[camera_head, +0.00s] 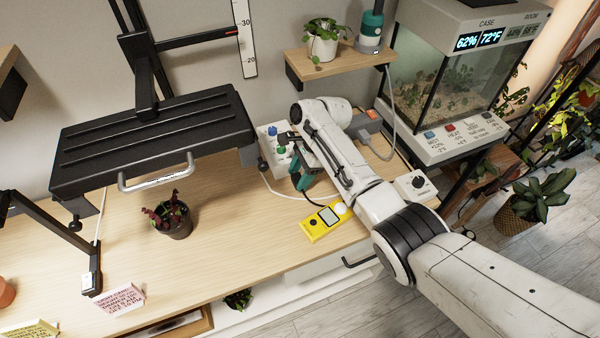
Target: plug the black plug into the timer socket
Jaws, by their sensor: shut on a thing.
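My gripper (302,180), with teal and dark parts, is low over the right part of the wooden bench, below my white arm. It is shut, and the black plug appears to be between its fingers, though the arm and fingers hide most of it. A thin dark cord curves from beneath the gripper toward the yellow meter. A white box with a dark round dial (416,184), which looks like the timer, is at the bench's right end, right of my arm and apart from the gripper. Its socket cannot be made out.
The yellow meter (323,223) lies in front of my gripper. A white panel with coloured knobs (270,131) is behind it to the left. A potted red plant (172,216) stands under a black lamp (150,140). A glass terrarium (450,82) is at right. The bench between plant and meter is clear.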

